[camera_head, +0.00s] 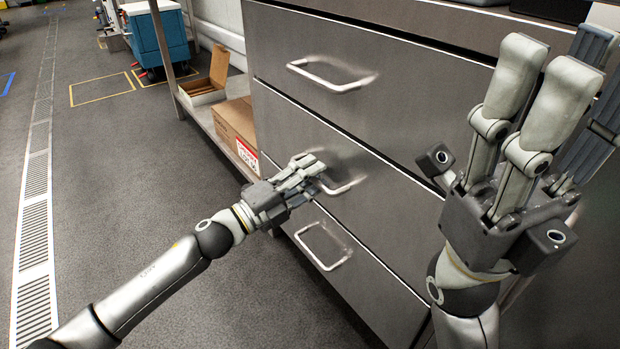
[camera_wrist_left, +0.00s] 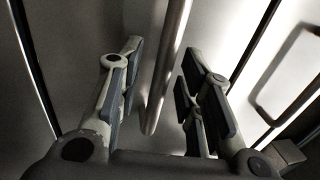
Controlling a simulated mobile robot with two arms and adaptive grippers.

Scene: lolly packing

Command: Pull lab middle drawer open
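The grey middle drawer (camera_head: 390,200) appears flush with the drawers above and below it. Its metal bar handle (camera_head: 345,187) is partly hidden by my left gripper (camera_head: 312,172), which reaches in from the left. In the left wrist view, the handle (camera_wrist_left: 168,75) runs between the fingers of my left gripper (camera_wrist_left: 160,95). The fingers are open around the bar, with gaps visible on both sides. My right gripper (camera_head: 560,90) is raised in front of the cabinet at the right, fingers up, open and empty, clear of the middle handle.
The upper drawer handle (camera_head: 330,77) and lower drawer handle (camera_head: 322,247) are free. A cardboard box (camera_head: 236,128) and an open box (camera_head: 207,85) stand on a low shelf to the left. A blue cart (camera_head: 158,42) stands farther back. The left floor is clear.

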